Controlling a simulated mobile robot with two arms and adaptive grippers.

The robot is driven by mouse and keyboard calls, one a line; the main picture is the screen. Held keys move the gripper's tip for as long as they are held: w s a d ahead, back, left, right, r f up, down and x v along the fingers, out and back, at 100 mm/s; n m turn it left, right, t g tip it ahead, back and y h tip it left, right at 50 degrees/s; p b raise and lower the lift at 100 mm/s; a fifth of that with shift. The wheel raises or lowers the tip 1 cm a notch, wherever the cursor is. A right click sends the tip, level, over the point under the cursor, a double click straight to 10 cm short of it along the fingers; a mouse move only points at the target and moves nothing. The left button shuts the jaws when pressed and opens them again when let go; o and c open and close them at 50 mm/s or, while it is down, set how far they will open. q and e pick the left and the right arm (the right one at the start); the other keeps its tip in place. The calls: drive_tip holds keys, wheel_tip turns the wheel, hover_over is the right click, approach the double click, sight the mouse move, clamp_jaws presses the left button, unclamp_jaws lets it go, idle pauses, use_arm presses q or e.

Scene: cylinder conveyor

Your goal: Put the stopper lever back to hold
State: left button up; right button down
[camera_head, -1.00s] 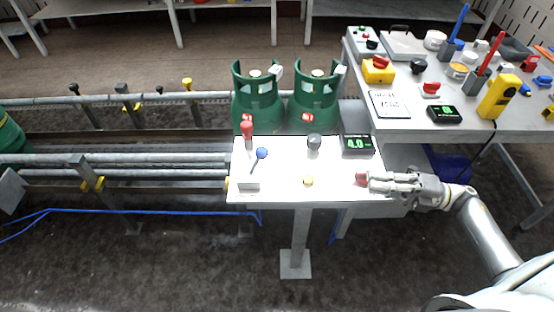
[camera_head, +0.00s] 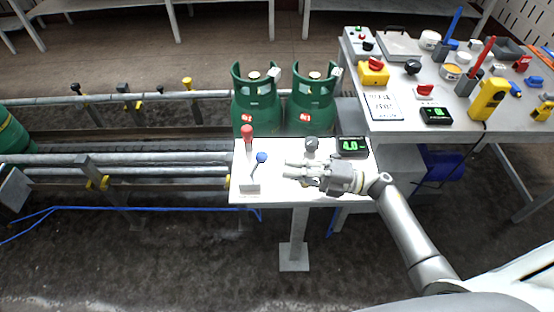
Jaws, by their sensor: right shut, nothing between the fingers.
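On the small white panel table (camera_head: 240,195), two levers stand at the left side. One has a red knob (camera_head: 247,131) and stands upright. The other has a blue knob (camera_head: 261,157) and leans right out of a pale block (camera_head: 249,185). I cannot tell from labels which is the stopper lever. My right gripper (camera_head: 288,170) is shut and empty above the panel, its fingers pointing left toward the blue-knobbed lever, with a gap between. The gripper hides the yellow button and the red button. My left gripper is not in view.
Two green gas cylinders (camera_head: 257,105) (camera_head: 312,104) stand behind the panel. A cluttered bench (camera_head: 400,130) is at the right.

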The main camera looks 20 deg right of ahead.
drive_tip(key=x, duration=0.2)
drive_tip(key=shift+w+a+r+p, duration=0.15)
drive_tip(key=shift+a+p, duration=0.2)
drive_tip(key=shift+p, duration=0.05)
drive_tip(key=shift+w+a, duration=0.3)
drive_tip(key=shift+a, duration=0.3)
drive_tip(key=p, duration=0.2)
wheel_tip(320, 180, up, 3)
drive_tip(key=g+h+p, duration=0.2)
drive_tip(key=h+p, duration=0.2)
drive_tip(key=p, duration=0.5)
hover_over(256, 166)
drive_tip(key=s, duration=0.2)
drive_tip(key=shift+w+a+n, duration=0.1)
drive_tip(key=shift+w+n, duration=0.05)
drive_tip(key=shift+n, duration=0.15)
drive_tip(key=shift+w+a, duration=0.2)
drive_tip(key=shift+a, duration=0.5)
drive_tip(key=shift+w+a, duration=0.2)
drive_tip(key=shift+a, duration=0.45)
drive_tip(key=shift+a, duration=0.15)
